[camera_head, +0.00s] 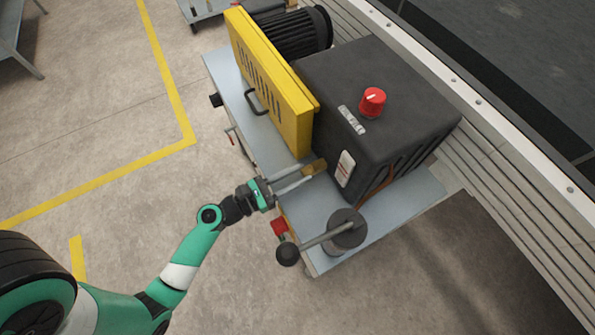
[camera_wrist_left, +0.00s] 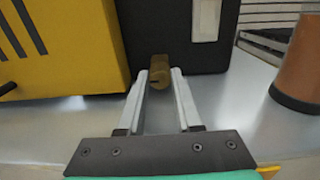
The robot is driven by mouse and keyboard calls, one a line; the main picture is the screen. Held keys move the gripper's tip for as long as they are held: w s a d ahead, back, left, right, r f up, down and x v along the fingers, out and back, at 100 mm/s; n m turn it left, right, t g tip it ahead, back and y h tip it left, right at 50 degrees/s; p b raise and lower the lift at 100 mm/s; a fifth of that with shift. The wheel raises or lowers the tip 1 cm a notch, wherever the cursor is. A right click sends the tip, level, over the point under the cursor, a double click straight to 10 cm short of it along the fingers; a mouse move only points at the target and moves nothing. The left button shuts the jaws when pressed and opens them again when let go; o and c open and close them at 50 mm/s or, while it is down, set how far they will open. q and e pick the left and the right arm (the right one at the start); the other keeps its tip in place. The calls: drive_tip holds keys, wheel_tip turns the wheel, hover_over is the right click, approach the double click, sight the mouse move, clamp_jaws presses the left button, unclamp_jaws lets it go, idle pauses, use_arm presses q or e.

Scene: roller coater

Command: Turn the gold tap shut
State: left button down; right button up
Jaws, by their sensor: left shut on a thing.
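The gold tap (camera_head: 317,166) sticks out low at the front of the machine, between the yellow guard and the black housing. In the left wrist view the tap (camera_wrist_left: 160,68) shows as a short brass-coloured cylinder with a dark slot at its lower end. My left gripper (camera_head: 306,173) reaches it from the front left. In the left wrist view the gripper's two fingers (camera_wrist_left: 161,82) are on either side of the tap's end and are shut on it. The fingertips partly hide the tap's sides. My right gripper is in neither view.
The yellow guard (camera_head: 272,84) stands left of the tap, and the black housing (camera_head: 375,105) with a red knob (camera_head: 372,101) stands right. A lever with a black ball (camera_head: 288,254) juts out near the gripper, with a red button (camera_head: 279,226) beside it. Open floor lies left.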

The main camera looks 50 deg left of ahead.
use_arm(q)
drive_tip(key=shift+m, duration=0.3)
drive_tip(key=m, duration=0.3)
drive_tip(key=shift+f+b, duration=0.1)
drive_tip(key=shift+b, duration=0.25)
drive_tip(key=m+b, duration=0.1)
drive_tip(key=m, duration=0.4)
drive_tip(key=shift+d, duration=0.1)
drive_tip(key=m+b, duration=0.1)
drive_tip(key=m, duration=0.3)
drive_tip(key=shift+f+b, duration=0.1)
drive_tip(key=shift+b, duration=0.3)
drive_tip(key=m+b, duration=0.1)
drive_tip(key=m, duration=0.4)
drive_tip(key=shift+b, duration=0.4)
drive_tip(key=shift+m, duration=0.3)
drive_tip(key=c, duration=0.6)
unclamp_jaws()
